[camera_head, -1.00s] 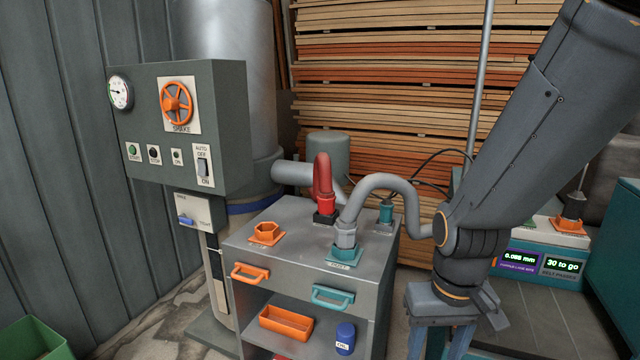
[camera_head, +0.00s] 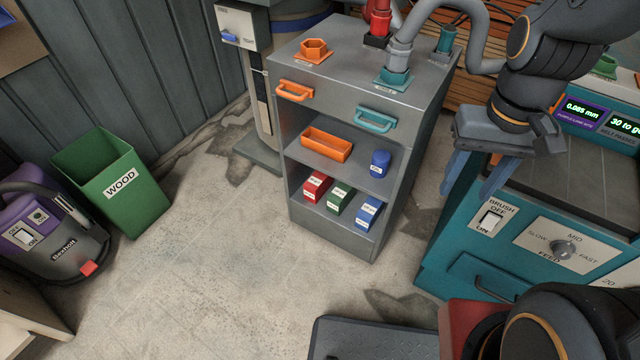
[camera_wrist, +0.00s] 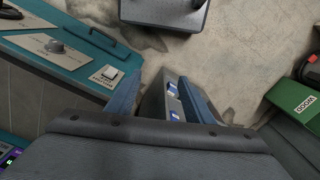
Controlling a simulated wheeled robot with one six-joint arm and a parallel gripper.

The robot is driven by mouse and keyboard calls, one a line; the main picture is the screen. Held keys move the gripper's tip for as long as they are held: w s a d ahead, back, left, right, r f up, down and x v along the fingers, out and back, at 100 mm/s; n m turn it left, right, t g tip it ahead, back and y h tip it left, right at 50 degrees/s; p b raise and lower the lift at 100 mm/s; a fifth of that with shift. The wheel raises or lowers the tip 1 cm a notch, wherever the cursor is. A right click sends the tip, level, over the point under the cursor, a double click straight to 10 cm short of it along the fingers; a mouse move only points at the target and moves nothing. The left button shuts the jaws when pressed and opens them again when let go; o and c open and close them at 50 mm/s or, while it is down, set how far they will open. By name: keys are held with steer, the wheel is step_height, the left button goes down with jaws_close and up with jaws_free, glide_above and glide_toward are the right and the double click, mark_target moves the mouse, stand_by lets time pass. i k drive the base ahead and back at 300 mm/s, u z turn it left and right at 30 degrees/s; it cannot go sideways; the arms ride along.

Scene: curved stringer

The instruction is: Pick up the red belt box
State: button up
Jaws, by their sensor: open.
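The red belt box (camera_head: 316,187) stands on the bottom shelf of the grey cabinet (camera_head: 370,247), at the left of a row with a green box (camera_head: 340,201) and a blue box (camera_head: 368,213). All three have white labels. My gripper (camera_head: 477,180) is open and empty, pointing down, to the right of the cabinet and higher than the boxes, in front of the teal machine. In the wrist view my gripper (camera_wrist: 160,98) shows two blue fingers apart, with part of the cabinet beyond them. I cannot make out the red box in the wrist view.
The middle shelf holds an orange tray (camera_head: 326,145) and a blue oil can (camera_head: 380,164). Drawer handles, orange (camera_head: 294,90) and teal (camera_head: 376,119), jut from the front. The teal machine (camera_head: 450,230) stands right. Floor (camera_head: 240,270) before the cabinet is clear; a green wood bin (camera_head: 118,195) stands left.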

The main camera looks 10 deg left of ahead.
mark_target(316, 186)
steer(key=k, duration=1.15)
steer(key=u, duration=0.9)
steer(key=i, duration=1.5)
steer(key=z, duration=0.45)
